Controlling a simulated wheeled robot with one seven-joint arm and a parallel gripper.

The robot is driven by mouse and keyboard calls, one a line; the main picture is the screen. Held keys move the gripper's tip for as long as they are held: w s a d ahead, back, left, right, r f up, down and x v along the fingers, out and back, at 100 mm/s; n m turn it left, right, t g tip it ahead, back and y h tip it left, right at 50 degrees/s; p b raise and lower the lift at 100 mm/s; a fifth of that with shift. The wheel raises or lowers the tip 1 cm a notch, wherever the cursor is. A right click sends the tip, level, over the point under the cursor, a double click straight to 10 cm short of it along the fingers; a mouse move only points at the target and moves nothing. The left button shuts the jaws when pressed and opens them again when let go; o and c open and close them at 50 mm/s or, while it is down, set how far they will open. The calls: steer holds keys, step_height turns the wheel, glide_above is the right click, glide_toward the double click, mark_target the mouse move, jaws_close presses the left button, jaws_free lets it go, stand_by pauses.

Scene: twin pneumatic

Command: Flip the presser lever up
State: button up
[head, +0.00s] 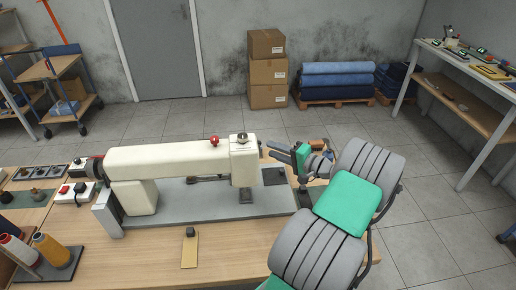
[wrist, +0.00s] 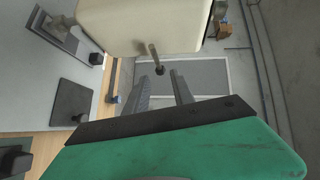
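The cream sewing machine (head: 170,160) stands on a grey bed plate on the wooden table. Its head end faces right, toward my gripper (head: 273,151). In the wrist view, the underside of the machine head (wrist: 145,25) fills the top. The presser lever (wrist: 154,55), a thin rod with a dark round knob, sticks out from under it. My gripper (wrist: 159,80) is open, its two dark fingers apart. The knob appears between the fingertips or just beyond them; contact is not visible. I cannot make out the lever in the head view.
A pad with a dark knob (head: 190,250) lies on the table front. Thread cones (head: 52,250) and switch boxes (head: 70,193) stand at left. Cardboard boxes (head: 267,70), fabric rolls (head: 337,80) and a workbench (head: 470,115) are farther back. Floor at right is clear.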

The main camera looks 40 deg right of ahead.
mark_target(260, 145)
steer(key=b+x, duration=0.1)
steer(key=x, duration=0.6)
steer(key=shift+a+b, duration=0.15)
steer(key=shift+b, duration=0.25)
steer(key=shift+c, duration=0.3)
steer(key=shift+s, duration=0.1)
jaws_close()
stand_by(0.5)
